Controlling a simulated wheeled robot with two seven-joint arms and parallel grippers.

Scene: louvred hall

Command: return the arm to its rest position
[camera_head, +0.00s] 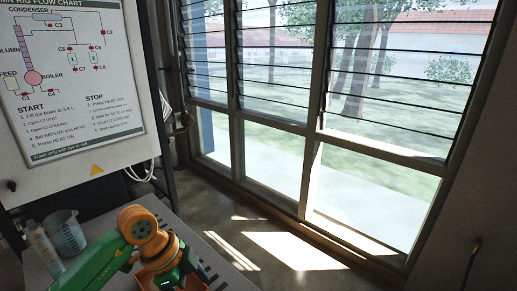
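My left arm, green and orange, comes in at the bottom left over a grey table (212,278). Its orange wrist bends down towards the frame's bottom edge. The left gripper (180,282) is only partly visible there, dark and orange, and its fingertips are not clear. I cannot tell whether it is open, shut or holding anything. My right arm and gripper are not in view.
A clear beaker (65,234) and a white bottle (42,246) stand on the table, left of my arm. A white panel with a flow chart (75,75) stands behind. Louvred windows (330,110) line the back. The sunlit floor (285,248) right of the table is clear.

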